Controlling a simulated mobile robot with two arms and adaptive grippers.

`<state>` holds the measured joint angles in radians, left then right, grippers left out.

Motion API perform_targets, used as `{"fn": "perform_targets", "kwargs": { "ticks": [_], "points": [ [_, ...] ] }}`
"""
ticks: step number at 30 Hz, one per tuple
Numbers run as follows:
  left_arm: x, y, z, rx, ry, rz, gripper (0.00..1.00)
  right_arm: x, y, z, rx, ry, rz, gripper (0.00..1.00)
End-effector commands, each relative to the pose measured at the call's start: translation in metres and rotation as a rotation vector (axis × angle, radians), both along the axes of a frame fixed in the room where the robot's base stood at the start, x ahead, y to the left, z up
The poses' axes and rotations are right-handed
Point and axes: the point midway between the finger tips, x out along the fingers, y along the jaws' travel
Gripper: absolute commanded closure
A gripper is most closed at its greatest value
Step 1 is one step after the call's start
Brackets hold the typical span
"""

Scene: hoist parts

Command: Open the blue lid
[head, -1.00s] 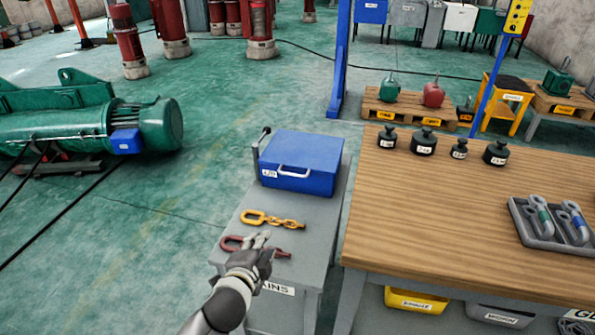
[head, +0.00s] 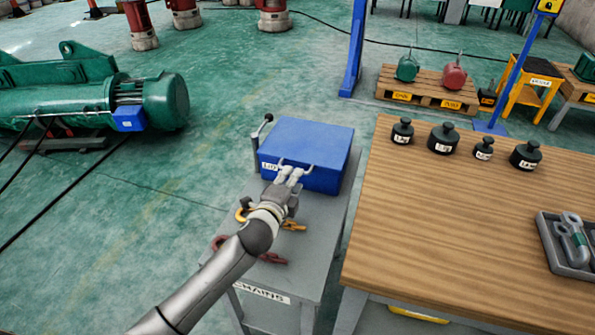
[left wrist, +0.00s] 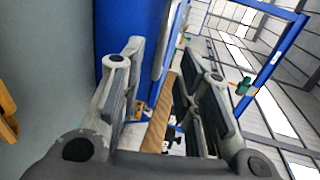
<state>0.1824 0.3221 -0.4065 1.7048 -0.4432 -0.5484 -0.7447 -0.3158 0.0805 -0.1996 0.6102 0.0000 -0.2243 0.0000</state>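The blue box with its blue lid (head: 308,140) stands at the far end of a grey bench, and the lid is shut. Its pale handle on the front face is largely hidden behind my left gripper (head: 291,173). The gripper's fingers are at the handle; I cannot tell whether they touch it. In the left wrist view the left gripper (left wrist: 165,80) has its two fingers apart, with the blue box (left wrist: 112,30) close beyond the finger on the left. Nothing is clearly held between them. My right gripper is not in view.
On the grey bench (head: 322,240), a yellow chain (head: 292,225) and a red chain (head: 272,258) lie partly under my left arm. A lever (head: 256,134) rises beside the box. A wooden table (head: 440,220) with black weights (head: 443,138) stands to the right.

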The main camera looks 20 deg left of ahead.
Motion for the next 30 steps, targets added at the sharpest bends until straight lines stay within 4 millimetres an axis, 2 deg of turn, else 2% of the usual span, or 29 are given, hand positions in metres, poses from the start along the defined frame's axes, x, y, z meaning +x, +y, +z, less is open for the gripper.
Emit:
{"fn": "perform_targets", "kwargs": {
  "ticks": [3,10,17,24,30],
  "points": [
    [0.019,-0.001,-0.004,0.0,0.0,0.001,0.69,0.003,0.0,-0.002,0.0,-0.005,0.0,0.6],
    [0.043,-0.002,-0.009,0.0,0.0,0.0,0.69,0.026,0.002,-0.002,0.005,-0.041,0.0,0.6],
    [0.052,-0.002,-0.011,-0.001,0.001,0.0,0.69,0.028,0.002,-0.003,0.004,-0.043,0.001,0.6],
    [0.052,-0.002,-0.011,-0.001,0.001,0.0,0.69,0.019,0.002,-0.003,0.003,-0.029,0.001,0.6],
    [0.052,-0.002,-0.011,-0.001,0.001,0.0,0.95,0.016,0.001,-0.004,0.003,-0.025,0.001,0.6]
  ]
}}
